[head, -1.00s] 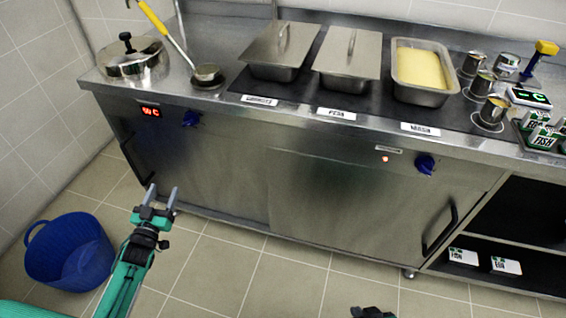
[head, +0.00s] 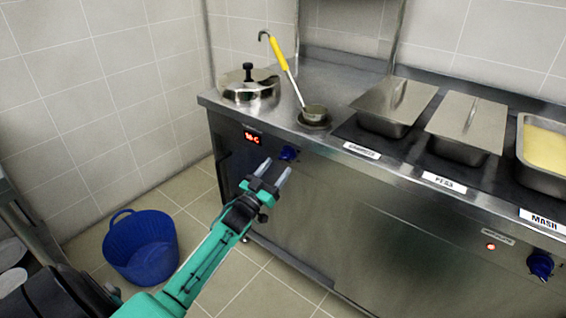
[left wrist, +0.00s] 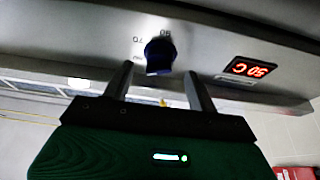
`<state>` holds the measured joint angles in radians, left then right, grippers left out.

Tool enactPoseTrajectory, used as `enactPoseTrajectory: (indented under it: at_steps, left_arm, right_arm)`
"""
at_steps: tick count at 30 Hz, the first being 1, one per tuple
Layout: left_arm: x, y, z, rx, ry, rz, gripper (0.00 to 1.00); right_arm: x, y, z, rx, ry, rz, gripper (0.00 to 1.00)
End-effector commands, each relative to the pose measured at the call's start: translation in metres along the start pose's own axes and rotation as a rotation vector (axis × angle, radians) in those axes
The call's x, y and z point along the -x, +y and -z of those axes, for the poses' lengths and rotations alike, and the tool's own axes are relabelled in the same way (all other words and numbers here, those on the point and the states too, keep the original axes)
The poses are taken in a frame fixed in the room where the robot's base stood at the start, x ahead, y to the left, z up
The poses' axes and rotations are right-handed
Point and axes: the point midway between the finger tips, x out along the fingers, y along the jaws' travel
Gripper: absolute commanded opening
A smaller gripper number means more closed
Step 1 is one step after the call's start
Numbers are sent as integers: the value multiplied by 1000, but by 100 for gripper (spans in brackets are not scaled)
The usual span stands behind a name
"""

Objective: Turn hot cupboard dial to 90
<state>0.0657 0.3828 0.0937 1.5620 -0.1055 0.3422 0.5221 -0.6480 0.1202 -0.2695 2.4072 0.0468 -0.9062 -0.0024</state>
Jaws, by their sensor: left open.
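A dark blue dial (head: 288,153) is on the steel cupboard front (head: 330,215), right of a red lit display (head: 252,138). In the left wrist view the dial (left wrist: 159,57) has printed numbers around it, one looking like 70. The display (left wrist: 250,68) appears upside down there and seems to read 50 C. My left gripper (head: 275,168) is open just in front of the dial. In the left wrist view its fingertips (left wrist: 158,76) are on either side of the dial's lower part; contact cannot be told. My right gripper is out of view.
A second blue dial (head: 541,265) with a red light (head: 490,246) is farther right on the front. A lidded pot (head: 250,88), a ladle (head: 290,75) and lidded pans (head: 395,104) stand on top. A blue tub (head: 141,248) is on the floor at left.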

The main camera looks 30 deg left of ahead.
Motion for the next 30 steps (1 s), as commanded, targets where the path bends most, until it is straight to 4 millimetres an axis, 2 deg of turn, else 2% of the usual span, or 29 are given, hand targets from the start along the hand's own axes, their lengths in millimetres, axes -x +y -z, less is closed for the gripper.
enactPoseTrajectory:
  at_steps: [3, 9, 20, 21, 27, 28, 30]
  left_arm:
    - [-19, 0, 0, -1, 2, -1, 58]
    - [-36, 0, 0, 0, 0, 0, 58]
    - [-41, 0, 0, 0, -1, 0, 58]
    - [-41, 0, 0, 0, -1, 0, 56]
    - [-41, 0, 0, 0, -1, 0, 17]
    - [-41, 0, 0, 0, 0, -1, 14]
    - [-41, 0, 0, 0, 0, -1, 14]
  right_arm:
    - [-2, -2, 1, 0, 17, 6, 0]
    - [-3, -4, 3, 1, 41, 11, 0]
    - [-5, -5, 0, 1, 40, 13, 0]
    - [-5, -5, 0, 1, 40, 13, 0]
    - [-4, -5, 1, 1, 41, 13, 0]
    - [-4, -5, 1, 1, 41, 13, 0]
    - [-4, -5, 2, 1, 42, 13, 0]
